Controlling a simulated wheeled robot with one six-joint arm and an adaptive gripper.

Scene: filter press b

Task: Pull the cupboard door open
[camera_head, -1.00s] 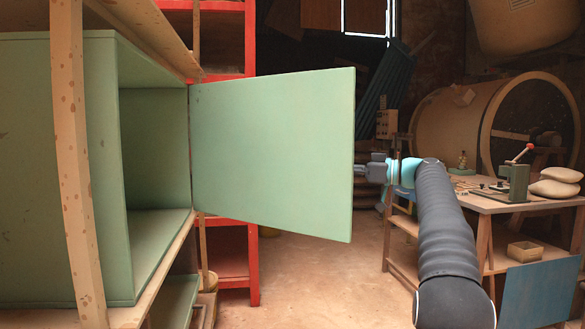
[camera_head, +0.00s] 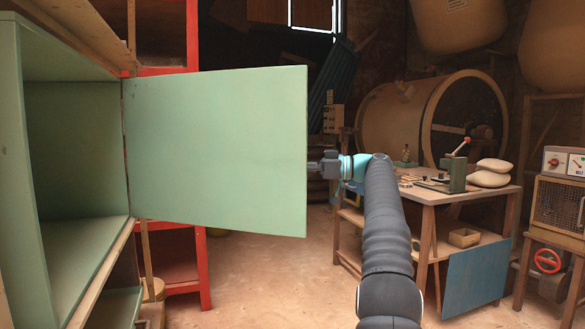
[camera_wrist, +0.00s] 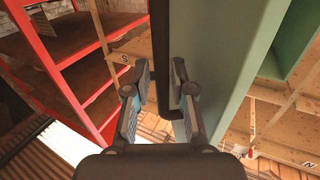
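The green cupboard door (camera_head: 215,150) stands wide open in the head view, hinged on its left edge beside the open cupboard (camera_head: 75,140). My gripper (camera_head: 318,166) is at the door's free right edge, partly hidden behind it. In the wrist view my gripper (camera_wrist: 162,85) has its two fingers drawn in on either side of the dark bar handle (camera_wrist: 161,40), which fills most of the space between them. The door (camera_wrist: 225,75) shows there edge-on, right of the handle. The handle is hidden in the head view.
A red shelf rack (camera_head: 180,262) stands behind the door. A wooden workbench (camera_head: 425,198) with tools and sacks is at the right, with a blue panel (camera_head: 473,280) leaning on it. Open floor (camera_head: 270,280) lies between the door and the bench.

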